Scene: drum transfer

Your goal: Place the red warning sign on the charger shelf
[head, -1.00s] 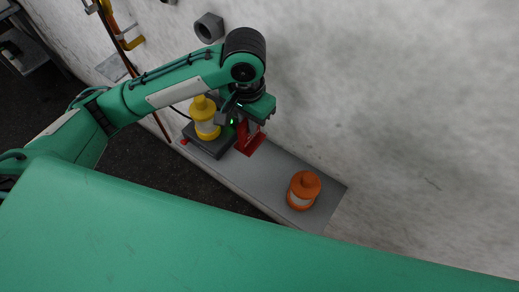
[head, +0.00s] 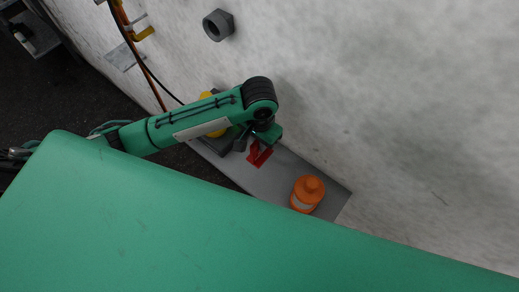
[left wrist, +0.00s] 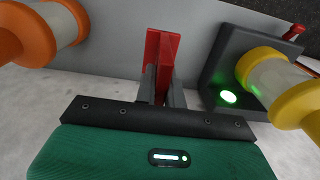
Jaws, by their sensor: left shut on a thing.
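The red warning sign (head: 260,154) shows in the head view at my left gripper (head: 256,143), over the grey charger shelf (head: 278,176). In the left wrist view the red sign (left wrist: 160,48) stands upright between the two fingers of my left gripper (left wrist: 161,84), which is shut on it. Its lower part is hidden by the fingers, and I cannot tell whether it touches the shelf. The bare shelf (left wrist: 112,52) shows beside it in the wrist view. My right gripper is not in view.
An orange lantern (head: 307,194) stands on the shelf to the right. A dark charger block (left wrist: 228,62) with a green light and a yellow lantern (left wrist: 283,85) is on the sign's other side. A pale wall (head: 400,110) runs behind the shelf. Cables hang at upper left.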

